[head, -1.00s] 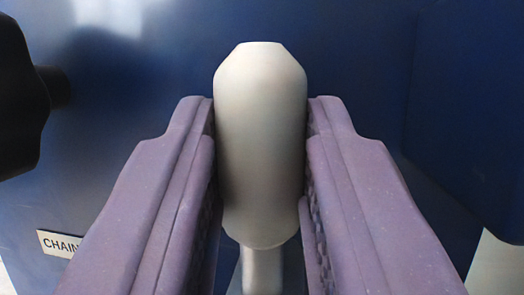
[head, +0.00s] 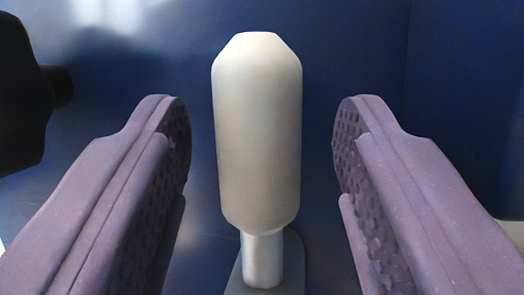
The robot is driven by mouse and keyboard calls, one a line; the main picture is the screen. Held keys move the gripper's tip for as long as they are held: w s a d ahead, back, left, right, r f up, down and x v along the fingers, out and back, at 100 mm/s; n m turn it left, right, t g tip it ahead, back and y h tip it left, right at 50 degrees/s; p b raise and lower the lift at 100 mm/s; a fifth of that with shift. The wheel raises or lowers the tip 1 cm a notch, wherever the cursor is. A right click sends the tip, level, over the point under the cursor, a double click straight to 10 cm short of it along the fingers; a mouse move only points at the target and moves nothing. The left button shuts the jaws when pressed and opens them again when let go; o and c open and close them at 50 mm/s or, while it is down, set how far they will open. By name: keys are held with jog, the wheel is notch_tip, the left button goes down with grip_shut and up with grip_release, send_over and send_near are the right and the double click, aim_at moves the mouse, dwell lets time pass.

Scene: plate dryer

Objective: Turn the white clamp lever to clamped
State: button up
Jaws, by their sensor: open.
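The white clamp lever (head: 258,135) stands in the middle of the head view, with its thick rounded grip upright in the picture and a thinner pale shaft below it. The shaft meets a grey base piece (head: 290,265) at the bottom edge. My gripper (head: 262,125) is open, with one purple finger on each side of the lever's grip. There is a clear gap between each finger and the grip, so neither touches it. The lever's pivot and any clamp marking are not in view.
A dark blue panel (head: 350,50) fills the background behind the lever. A black knob (head: 25,100) sticks out at the left edge. A blue surface (head: 465,100) stands at the right, beyond a vertical edge.

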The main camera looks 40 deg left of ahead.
jog(key=p+v, duration=0.1)
jog(key=v, duration=0.6)
jog(key=shift+s, duration=0.15)
jog(key=shift+d, duration=0.15)
